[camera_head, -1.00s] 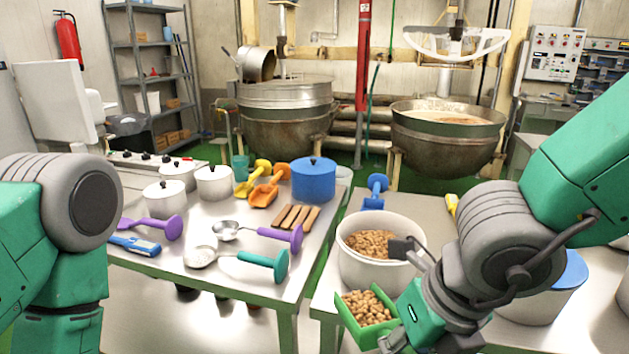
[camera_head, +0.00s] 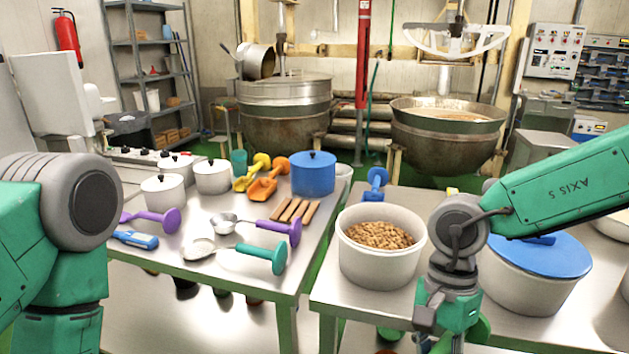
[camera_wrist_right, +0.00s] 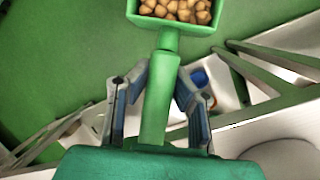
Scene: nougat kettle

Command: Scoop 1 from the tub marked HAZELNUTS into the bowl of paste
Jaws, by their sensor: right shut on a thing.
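A white tub (camera_head: 380,275) of brown nuts stands on the right table in the head view; no label is readable. My right gripper (camera_head: 447,318) is to the right of the tub, low in front of the right table. In the right wrist view my right gripper (camera_wrist_right: 161,80) is shut on the handle of a green scoop (camera_wrist_right: 160,105). The scoop's pan, at the top edge, holds nuts. In the head view the scoop (camera_head: 479,335) is mostly hidden behind the gripper. A kettle (camera_head: 440,150) with pale contents stands at the back right. My left gripper is out of view.
A white tub with a blue lid (camera_head: 535,255) stands behind my right forearm. A pale round vessel (camera_head: 614,226) is cut off at the right edge. The left table holds scoops, spoons, white pots and a blue pot (camera_head: 313,175). Green floor lies between the tables.

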